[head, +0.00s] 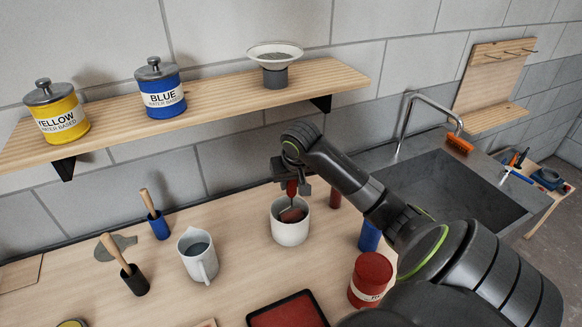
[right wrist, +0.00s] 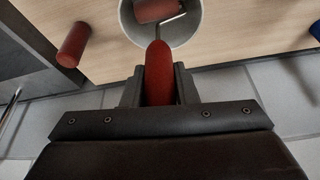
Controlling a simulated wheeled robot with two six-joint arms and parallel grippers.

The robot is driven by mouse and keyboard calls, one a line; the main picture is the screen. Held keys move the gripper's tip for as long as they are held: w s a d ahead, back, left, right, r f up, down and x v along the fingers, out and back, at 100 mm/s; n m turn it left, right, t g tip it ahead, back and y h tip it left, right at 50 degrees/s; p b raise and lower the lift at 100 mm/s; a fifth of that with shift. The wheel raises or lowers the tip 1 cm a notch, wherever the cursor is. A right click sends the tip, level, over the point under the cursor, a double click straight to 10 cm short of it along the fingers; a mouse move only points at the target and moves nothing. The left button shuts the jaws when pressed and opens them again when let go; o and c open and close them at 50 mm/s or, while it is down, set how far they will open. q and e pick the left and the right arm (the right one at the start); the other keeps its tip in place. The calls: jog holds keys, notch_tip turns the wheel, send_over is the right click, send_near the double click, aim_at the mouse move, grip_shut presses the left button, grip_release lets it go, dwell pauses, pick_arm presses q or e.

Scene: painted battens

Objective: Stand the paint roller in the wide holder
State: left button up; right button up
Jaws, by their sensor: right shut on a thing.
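The paint roller has a red handle (right wrist: 158,75), a bent metal rod and a dark red roller head (head: 293,215). My right gripper (head: 291,183) is shut on the handle above the wide holder. The holder is a white round pot (head: 290,231) standing on the bench. The roller head is inside the pot's mouth, below the rim. In the right wrist view the roller head (right wrist: 155,10) lies within the white rim (right wrist: 196,22). Whether it touches the pot's bottom is hidden. My left gripper is not in view.
A dark red cylinder (head: 335,197) stands close behind the pot, with a blue one (head: 369,236) and a red can (head: 370,279) to the right. A white jug (head: 198,256) stands left. A red paint tray (head: 287,312) lies in front. A shelf (head: 215,97) hangs above.

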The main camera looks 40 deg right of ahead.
jog(key=shift+f, duration=0.15)
jog(key=o, duration=1.1)
jog(key=shift+p+v, duration=2.55)
jog(key=shift+v, duration=6.15)
